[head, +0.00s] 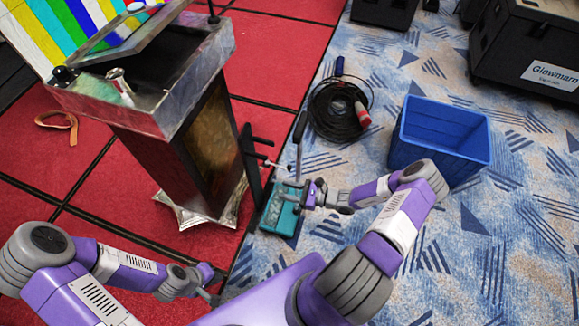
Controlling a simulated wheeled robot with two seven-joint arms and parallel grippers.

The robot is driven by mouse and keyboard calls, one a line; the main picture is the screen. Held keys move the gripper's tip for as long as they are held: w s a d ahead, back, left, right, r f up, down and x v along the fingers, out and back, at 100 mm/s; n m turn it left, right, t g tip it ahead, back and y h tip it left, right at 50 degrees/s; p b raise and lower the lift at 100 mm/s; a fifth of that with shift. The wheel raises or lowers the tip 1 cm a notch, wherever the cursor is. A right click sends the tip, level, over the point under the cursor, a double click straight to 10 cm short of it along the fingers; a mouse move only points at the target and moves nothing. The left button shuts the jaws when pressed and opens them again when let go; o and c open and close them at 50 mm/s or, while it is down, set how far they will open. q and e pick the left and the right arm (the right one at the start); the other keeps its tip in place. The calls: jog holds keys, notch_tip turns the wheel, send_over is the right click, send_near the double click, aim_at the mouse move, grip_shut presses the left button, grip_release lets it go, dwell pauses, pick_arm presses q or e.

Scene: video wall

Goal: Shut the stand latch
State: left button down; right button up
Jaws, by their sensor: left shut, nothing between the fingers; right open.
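A dark stand with a metal box top (190,85) stands on the red floor at upper left. A black upright (250,165) with short bars and a thin rod with a pale end stands against its right side. I cannot tell which part is the latch or how it is set. My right gripper (306,194) is open and empty, just right of the upright and over or beside a teal box (280,212). Its fingers partly cover the box. My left gripper (212,288) is shut and empty, low in the picture, below the stand's foot and apart from it.
A blue bin (440,137) stands behind my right arm. A coiled black cable (338,108) lies on the patterned carpet (510,225). A black case (530,45) is at upper right. An orange strap (60,124) lies at left. The carpet at lower right is clear.

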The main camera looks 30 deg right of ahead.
aim_at(289, 166)
jog(key=w+d+r+m+t+h, duration=0.1)
jog(key=d+m+t+h, duration=0.25)
jog(key=d, duration=0.45)
jog(key=shift+m+t, duration=0.25)
jog(key=shift+t, duration=0.1)
jog(key=b+x, duration=0.1)
jog(key=x, duration=0.6)
jog(key=shift+w+b, duration=0.25)
jog(key=shift+b, duration=0.05)
grip_shut()
